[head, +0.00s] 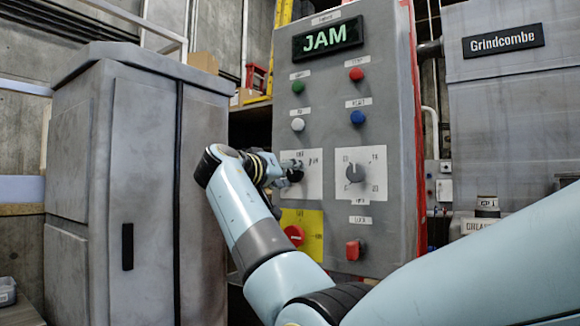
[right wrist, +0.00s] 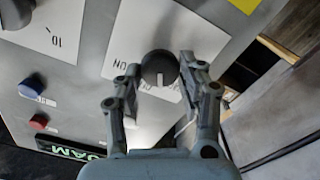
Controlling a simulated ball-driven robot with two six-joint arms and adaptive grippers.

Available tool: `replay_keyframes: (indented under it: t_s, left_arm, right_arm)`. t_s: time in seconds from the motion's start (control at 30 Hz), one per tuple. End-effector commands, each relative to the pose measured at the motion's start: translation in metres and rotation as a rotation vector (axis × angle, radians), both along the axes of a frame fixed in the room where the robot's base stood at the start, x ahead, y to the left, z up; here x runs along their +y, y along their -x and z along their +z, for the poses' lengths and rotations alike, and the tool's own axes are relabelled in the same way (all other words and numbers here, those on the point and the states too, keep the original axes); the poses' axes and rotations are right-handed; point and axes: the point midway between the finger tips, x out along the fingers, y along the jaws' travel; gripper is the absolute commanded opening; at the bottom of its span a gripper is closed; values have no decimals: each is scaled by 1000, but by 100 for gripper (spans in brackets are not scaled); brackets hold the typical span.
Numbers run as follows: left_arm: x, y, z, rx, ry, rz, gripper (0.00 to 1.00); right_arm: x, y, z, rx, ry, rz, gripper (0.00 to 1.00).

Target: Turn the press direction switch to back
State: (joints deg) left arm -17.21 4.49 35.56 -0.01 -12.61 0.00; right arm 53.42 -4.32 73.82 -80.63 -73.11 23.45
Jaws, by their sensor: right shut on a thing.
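The panel's left selector switch is a black round knob on a white plate (head: 314,170); in the right wrist view I see the knob (right wrist: 159,66) with a white pointer mark facing the bottom of that picture, toward the JAM display side. Lettering on the plate is partly hidden and too small to read for certain. My right gripper (head: 291,170) is at this knob, and in the right wrist view its two fingers (right wrist: 160,72) stand on either side, shut on it. My left gripper is not in view.
The panel carries a lit green JAM display (head: 328,39), several push buttons, a second grey dial (head: 355,172), a red round knob on a yellow plate (head: 294,235) and a red switch (head: 353,250). A grey cabinet (head: 140,180) stands close on the left.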

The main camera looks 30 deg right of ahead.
Motion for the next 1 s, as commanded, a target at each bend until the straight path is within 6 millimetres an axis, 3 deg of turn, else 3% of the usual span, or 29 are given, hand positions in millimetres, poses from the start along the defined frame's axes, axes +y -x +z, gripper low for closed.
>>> replay_keyframes:
  t_s: [0.5,1.0]
  left_arm:
    - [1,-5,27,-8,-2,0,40]
    - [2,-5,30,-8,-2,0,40]
  right_arm:
    - [1,-1,1,304,126,2,8]
    - [1,-2,-1,355,148,2,8]
